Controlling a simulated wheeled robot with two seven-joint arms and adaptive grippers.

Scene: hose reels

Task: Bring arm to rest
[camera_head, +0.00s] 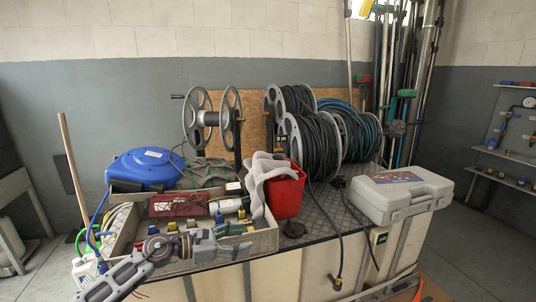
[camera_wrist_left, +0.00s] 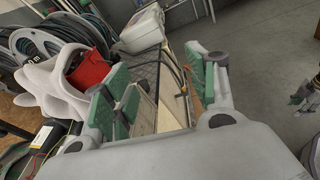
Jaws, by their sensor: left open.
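My left arm comes in from the lower left in the head view. My left gripper (camera_head: 240,240) is above the front part of an open crate (camera_head: 262,240) of fittings on the bench. Its grey fingers with green pads point right. In the left wrist view the fingers of my left gripper (camera_wrist_left: 163,88) stand well apart, with nothing gripped between them. The bench top (camera_head: 325,215) and its front edge show beyond them.
A red bin (camera_head: 286,193) with a grey cloth (camera_head: 262,172), hose reels (camera_head: 314,145), a blue reel (camera_head: 146,168) and a grey case (camera_head: 400,196) crowd the bench. A wooden pole (camera_head: 72,165) stands at left. Open floor (camera_head: 480,255) lies to the right.

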